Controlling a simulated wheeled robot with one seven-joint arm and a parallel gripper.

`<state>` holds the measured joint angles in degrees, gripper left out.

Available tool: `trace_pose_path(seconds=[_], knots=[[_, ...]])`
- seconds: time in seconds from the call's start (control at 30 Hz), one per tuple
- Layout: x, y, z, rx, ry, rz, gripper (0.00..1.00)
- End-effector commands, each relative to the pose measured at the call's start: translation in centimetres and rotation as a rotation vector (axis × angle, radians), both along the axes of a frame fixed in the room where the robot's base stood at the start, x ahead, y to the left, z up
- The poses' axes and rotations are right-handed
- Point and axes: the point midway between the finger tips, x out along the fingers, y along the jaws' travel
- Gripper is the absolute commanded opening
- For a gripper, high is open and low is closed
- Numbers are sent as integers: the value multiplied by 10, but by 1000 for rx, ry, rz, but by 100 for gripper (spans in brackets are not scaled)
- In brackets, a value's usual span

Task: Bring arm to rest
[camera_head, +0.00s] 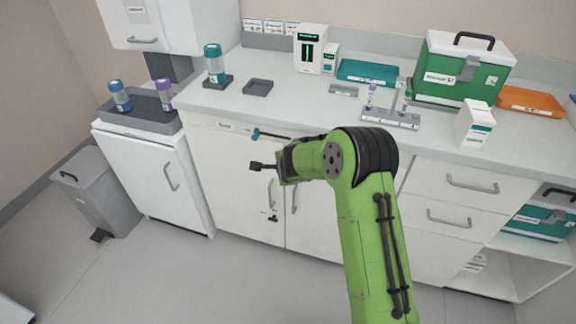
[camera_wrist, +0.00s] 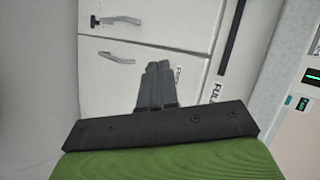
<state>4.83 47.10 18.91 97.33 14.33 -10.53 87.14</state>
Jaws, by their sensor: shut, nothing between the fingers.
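My green arm reaches up from the lower right in the head view and bends left at a black joint. My gripper (camera_head: 256,166) is dark, points left, and hangs in front of the white base cabinets (camera_head: 235,205), below the counter's front edge. In the wrist view, my gripper (camera_wrist: 155,68) has its two dark fingers together with nothing between them. Cabinet doors with metal handles (camera_wrist: 117,58) lie beyond the fingers in that view.
The counter (camera_head: 285,105) holds a teal-capped tube on a stand (camera_head: 213,65), a grey tray (camera_head: 258,87), a tube rack (camera_head: 390,118), a green case (camera_head: 455,75) and a white box (camera_head: 475,122). A grey bin (camera_head: 100,190) stands left. The floor in front is clear.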

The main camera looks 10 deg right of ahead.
Motion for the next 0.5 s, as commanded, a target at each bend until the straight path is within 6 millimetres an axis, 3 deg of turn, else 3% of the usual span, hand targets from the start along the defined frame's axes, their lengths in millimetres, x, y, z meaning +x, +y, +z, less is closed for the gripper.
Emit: trace_pose_path(seconds=[0.2,0.5], knots=[[-23,13,26,0,0,1,0],[-30,14,36,-18,0,16,0]])
